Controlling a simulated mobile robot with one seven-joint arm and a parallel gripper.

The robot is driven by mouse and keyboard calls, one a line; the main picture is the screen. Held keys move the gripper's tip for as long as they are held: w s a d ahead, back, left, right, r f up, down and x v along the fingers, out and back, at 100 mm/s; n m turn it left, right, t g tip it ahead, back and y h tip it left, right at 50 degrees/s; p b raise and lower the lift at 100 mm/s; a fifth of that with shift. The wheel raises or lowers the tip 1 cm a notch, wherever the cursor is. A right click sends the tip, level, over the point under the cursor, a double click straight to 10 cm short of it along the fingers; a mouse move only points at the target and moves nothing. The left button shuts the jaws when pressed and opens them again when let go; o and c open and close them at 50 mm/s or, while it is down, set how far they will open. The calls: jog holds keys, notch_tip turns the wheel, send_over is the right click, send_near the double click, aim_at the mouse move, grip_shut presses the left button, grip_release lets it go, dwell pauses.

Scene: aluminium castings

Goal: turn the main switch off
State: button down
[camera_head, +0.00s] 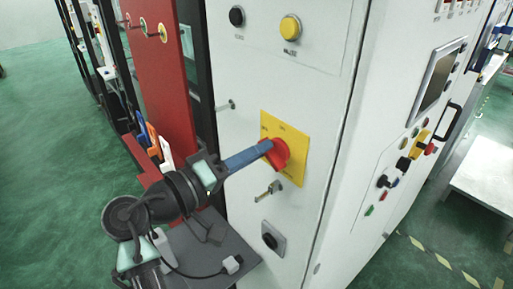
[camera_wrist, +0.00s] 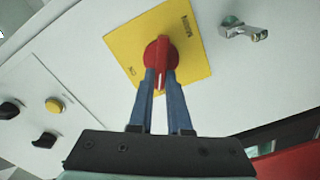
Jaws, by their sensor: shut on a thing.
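The main switch is a red rotary knob (camera_head: 279,153) on a yellow square plate (camera_head: 297,141), mounted on the white cabinet front. In the wrist view the red knob (camera_wrist: 161,50) sits at the middle of the yellow plate (camera_wrist: 190,62), with its raised grip running towards my fingers. My gripper (camera_head: 265,149) reaches it from the left with blue fingers. In the wrist view my gripper (camera_wrist: 161,80) is shut on the knob's grip, one finger on each side. The small plate lettering is hard to read.
A metal key or latch (camera_head: 267,190) sticks out just below the plate. A black knob (camera_head: 269,240) is lower down. A black button (camera_head: 237,16) and a yellow button (camera_head: 290,28) are above. A red panel (camera_head: 160,75) stands left, near my arm.

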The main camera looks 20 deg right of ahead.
dwell(0.3)
jog(key=c, duration=0.9)
grip_release()
jog(key=shift+o, duration=0.2)
jog(key=b+v, duration=0.5)
jog(key=v, duration=0.8)
